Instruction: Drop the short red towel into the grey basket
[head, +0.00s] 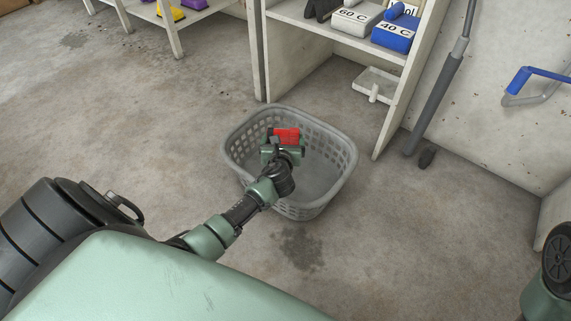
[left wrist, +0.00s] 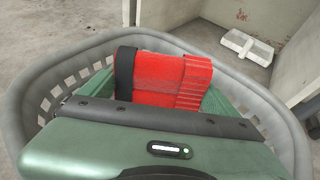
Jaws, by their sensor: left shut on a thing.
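The short red towel (head: 287,135) is folded and held in my left gripper (head: 283,145). The grey basket (head: 340,186) is a perforated plastic tub standing on the floor. The towel and gripper are over the basket's opening, within the outline of its rim. In the left wrist view the basket's rim (left wrist: 22,85) surrounds the gripper. I cannot tell exactly how high the towel is relative to the rim. My right gripper is not in view.
Behind the basket is a shelf unit with folded grey (head: 357,18) and blue (head: 396,32) items labelled 60 C and 40 C. A grey pole (head: 438,95) stands right. Floor left of the basket is clear.

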